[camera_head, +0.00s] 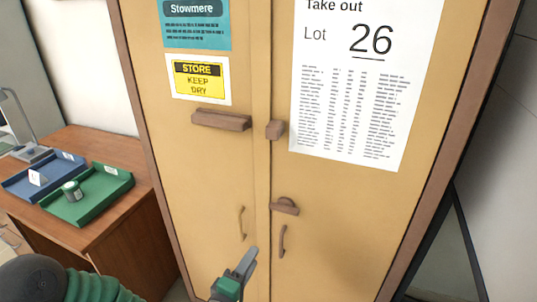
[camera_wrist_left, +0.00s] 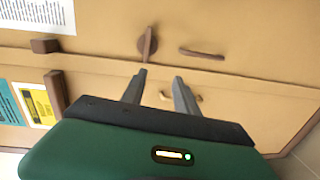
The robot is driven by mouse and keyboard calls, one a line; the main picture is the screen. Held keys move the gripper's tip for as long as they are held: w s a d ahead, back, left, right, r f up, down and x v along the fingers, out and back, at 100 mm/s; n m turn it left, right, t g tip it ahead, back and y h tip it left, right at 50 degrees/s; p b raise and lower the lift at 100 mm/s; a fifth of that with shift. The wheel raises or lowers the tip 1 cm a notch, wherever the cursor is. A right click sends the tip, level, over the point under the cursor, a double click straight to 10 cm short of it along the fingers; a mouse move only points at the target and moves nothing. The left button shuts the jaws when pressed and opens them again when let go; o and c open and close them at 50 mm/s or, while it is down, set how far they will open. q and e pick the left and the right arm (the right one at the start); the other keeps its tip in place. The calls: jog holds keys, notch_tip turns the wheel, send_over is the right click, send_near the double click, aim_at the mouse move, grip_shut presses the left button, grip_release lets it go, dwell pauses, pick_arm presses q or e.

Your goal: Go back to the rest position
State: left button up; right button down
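My left gripper (camera_head: 243,268) is in front of the lower part of a closed tan cupboard (camera_head: 210,165). In the left wrist view the two fingers of the left gripper (camera_wrist_left: 160,82) are spread apart with nothing between them. A brown latch (camera_head: 285,206) and two upright handles, the left one (camera_head: 241,222) and the right one (camera_head: 282,241), are on the cupboard doors above the gripper. The latch also shows in the left wrist view (camera_wrist_left: 148,45), beyond the fingertips. My right gripper is in neither view.
A "Take out Lot 26" sheet (camera_head: 345,120) and a yellow "Store keep dry" sign (camera_head: 199,81) are on the doors. At left, a brown desk (camera_head: 110,205) holds a blue tray (camera_head: 22,188) and a green tray (camera_head: 110,187) with a small jar (camera_head: 72,190).

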pick_arm(q)
jog(key=s+a+f+m+g+y+p, duration=0.3)
jog(key=s+a+f+m+g, duration=0.2)
jog(key=s+f+m+g, duration=0.3)
jog(key=s+a+r+m+g+y+p, duration=0.1)
jog(key=s+a+r+m+g, duration=0.1)
jog(key=s, duration=0.3)
jog(key=s+a+r+m+g+y, duration=0.1)
jog(key=s+a+r+m+g, duration=0.1)
jog(key=s+a, duration=0.3)
jog(key=shift+s+a+r+m+g+y+p, duration=0.2)
jog(key=shift+r+m+g+y+p, duration=0.15)
jog(key=shift+m+g, duration=0.3)
jog(key=shift+s+d, duration=0.1)
jog(key=shift+d, duration=0.05)
